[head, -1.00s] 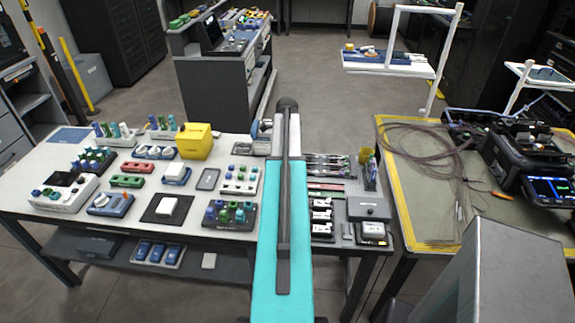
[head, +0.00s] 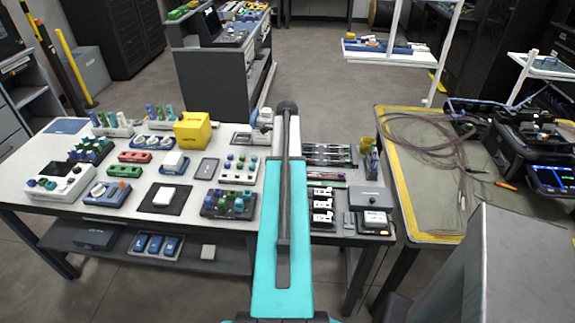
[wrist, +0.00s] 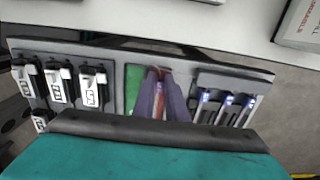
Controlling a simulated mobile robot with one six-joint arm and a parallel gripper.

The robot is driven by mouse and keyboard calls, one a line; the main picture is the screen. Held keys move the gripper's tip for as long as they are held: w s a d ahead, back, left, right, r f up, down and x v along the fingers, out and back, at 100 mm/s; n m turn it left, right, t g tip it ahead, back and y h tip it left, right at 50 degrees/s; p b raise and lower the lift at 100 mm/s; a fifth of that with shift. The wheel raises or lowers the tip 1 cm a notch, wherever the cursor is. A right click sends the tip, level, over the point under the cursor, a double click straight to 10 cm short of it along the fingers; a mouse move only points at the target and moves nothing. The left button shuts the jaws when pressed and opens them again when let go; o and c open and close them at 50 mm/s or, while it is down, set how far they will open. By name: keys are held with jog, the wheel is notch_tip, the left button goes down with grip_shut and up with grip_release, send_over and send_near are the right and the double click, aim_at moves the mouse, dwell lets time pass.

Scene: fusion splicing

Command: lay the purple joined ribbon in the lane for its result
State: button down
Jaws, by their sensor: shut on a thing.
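In the wrist view my gripper (wrist: 162,75) is shut, its two dark fingers over the middle of a grey tray (wrist: 117,78). The thing between the fingers is small and mostly hidden; I take it to be the purple joined ribbon, but I cannot tell its shape. A green lane (wrist: 133,88) shows just left of the fingers, and some red shows between and behind them. I cannot tell whether the held thing touches the tray. In the head view my arm hides the gripper and the ribbon.
Left of the green lane stand several black-and-white holders (wrist: 58,84). Right of the fingers, a grey rack (wrist: 232,82) holds slim pieces with pale blue ends. The head view shows a yellow box (head: 192,131) and crowded trays left of my arm, and a second table (head: 425,190) at the right.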

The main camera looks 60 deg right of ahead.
jog(key=shift+f, duration=0.25)
jog(key=c, duration=1.7)
grip_release()
jog(key=shift+s+a+f, duration=0.1)
jog(key=shift+a, duration=0.05)
notch_tip(320, 180, up, 2)
jog(key=shift+r+b, duration=0.1)
jog(key=shift+b, duration=0.25)
jog(key=r+b, duration=0.2)
jog(key=r, duration=1)
jog(key=shift+d, duration=0.2)
jog(key=shift+r, duration=0.15)
